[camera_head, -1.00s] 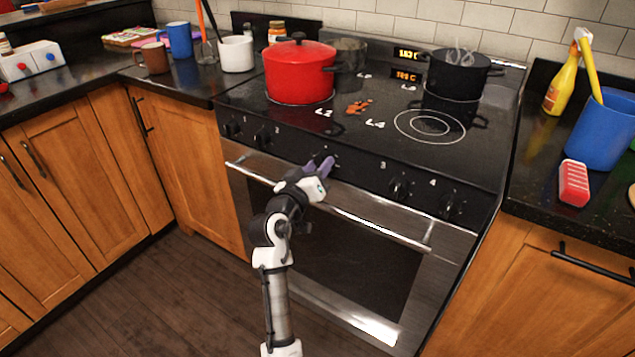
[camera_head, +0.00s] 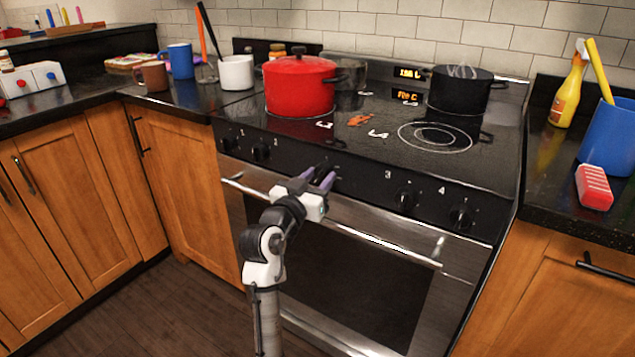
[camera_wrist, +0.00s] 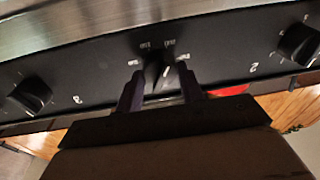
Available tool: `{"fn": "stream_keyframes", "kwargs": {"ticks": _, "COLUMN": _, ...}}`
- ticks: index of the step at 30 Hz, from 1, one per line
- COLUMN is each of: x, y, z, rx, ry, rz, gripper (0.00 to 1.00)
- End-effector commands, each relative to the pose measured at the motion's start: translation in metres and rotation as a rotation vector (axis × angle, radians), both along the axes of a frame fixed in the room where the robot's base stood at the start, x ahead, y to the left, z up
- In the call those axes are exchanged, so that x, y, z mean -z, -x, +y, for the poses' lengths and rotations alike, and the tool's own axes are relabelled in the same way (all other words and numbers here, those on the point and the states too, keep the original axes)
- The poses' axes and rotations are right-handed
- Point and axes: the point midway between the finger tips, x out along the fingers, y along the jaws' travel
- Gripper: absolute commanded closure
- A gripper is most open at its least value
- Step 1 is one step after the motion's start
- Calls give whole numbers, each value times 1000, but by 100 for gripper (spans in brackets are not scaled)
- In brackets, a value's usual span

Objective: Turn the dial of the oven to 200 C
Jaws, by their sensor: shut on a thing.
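The black oven dial (camera_wrist: 158,75) sits in the middle of the front control panel, between knobs 2 and 3. It carries a light pointer mark and has small numbers around it, too blurred to read surely. My gripper (camera_wrist: 161,90) has its two purple fingers on either side of the dial, shut on it. In the head view my gripper (camera_head: 316,180) reaches the panel from below and partly hides the dial (camera_head: 322,170). The oven (camera_head: 350,265) has its door closed. Two orange displays (camera_head: 408,73) glow at the back; their digits are blurred.
The oven door handle (camera_head: 385,243) runs just below my gripper. Knobs 3 (camera_head: 405,198) and 4 (camera_head: 461,216) are to the right, knob 2 (camera_head: 260,150) to the left.

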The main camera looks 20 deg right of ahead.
Motion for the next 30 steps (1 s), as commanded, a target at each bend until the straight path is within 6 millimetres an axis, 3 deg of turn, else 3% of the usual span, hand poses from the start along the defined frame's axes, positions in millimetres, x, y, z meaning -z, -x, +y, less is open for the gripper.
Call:
{"fn": "stream_keyframes", "kwargs": {"ticks": 7, "x": 0, "y": 0, "z": 0, "rx": -1, "ry": -1, "rz": 1, "gripper": 85}}
{"fn": "stream_keyframes", "kwargs": {"ticks": 8, "x": 0, "y": 0, "z": 0, "rx": -1, "ry": -1, "rz": 1, "gripper": 58}}
{"fn": "stream_keyframes", "kwargs": {"ticks": 12, "x": 0, "y": 0, "z": 0, "rx": -1, "ry": 1, "rz": 1, "gripper": 40}}
{"fn": "stream_keyframes", "kwargs": {"ticks": 22, "x": 1, "y": 2, "z": 3, "rx": -1, "ry": 1, "rz": 1, "gripper": 40}}
{"fn": "stream_keyframes", "kwargs": {"ticks": 30, "x": 5, "y": 29, "z": 34, "rx": -4, "ry": 1, "rz": 1, "gripper": 40}}
